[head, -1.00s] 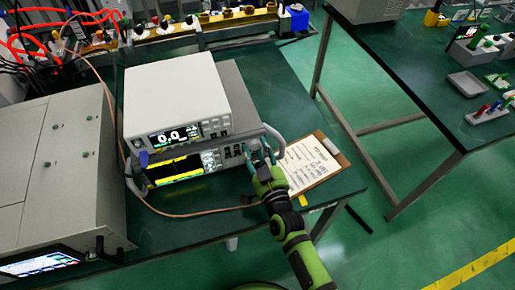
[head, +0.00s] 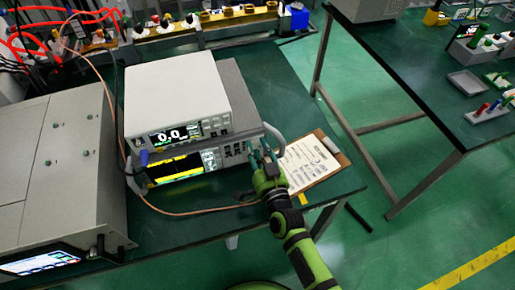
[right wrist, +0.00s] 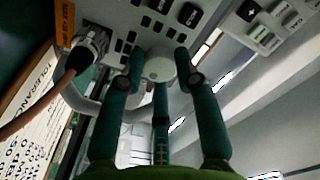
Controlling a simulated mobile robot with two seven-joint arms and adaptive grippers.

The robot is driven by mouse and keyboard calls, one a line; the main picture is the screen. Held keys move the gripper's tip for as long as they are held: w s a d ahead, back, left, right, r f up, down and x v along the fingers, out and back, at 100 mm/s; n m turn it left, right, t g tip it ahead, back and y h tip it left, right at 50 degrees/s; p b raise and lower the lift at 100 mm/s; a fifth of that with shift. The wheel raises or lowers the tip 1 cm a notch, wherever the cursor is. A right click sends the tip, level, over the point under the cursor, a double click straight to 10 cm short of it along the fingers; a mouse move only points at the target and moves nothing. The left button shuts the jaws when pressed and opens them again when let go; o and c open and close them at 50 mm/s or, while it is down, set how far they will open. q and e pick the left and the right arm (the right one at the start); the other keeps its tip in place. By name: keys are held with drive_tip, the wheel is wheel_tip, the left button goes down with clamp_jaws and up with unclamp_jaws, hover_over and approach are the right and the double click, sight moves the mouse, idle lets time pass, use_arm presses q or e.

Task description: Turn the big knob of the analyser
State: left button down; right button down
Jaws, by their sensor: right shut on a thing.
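The analyser (head: 182,167) is the lower grey instrument with a yellow-lit screen, on the green bench. Its big knob (right wrist: 159,68) is pale and round and shows in the right wrist view, between my fingers; in the head view my gripper hides it. My right gripper (head: 261,153) is at the right end of the analyser's front. In the right wrist view its green fingers (right wrist: 160,75) are shut around the knob, at its left, right and lower sides. My left gripper is not in view.
A white instrument (head: 175,95) reading about 0.0 sits on the analyser. A clipboard (head: 309,163) lies right of my gripper. A cable plug (right wrist: 88,45) sits left of the knob in the wrist view. A large grey cabinet (head: 60,170) stands at left.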

drive_tip(key=shift+w+r, duration=0.1)
drive_tip(key=shift+r, duration=0.1)
drive_tip(key=c, duration=1.2)
unclamp_jaws()
drive_tip(key=shift+s+d+f, duration=0.1)
drive_tip(key=shift+s, duration=0.1)
drive_tip(key=v, duration=1.1)
drive_tip(key=shift+s+d, duration=0.1)
drive_tip(key=shift+s, duration=0.2)
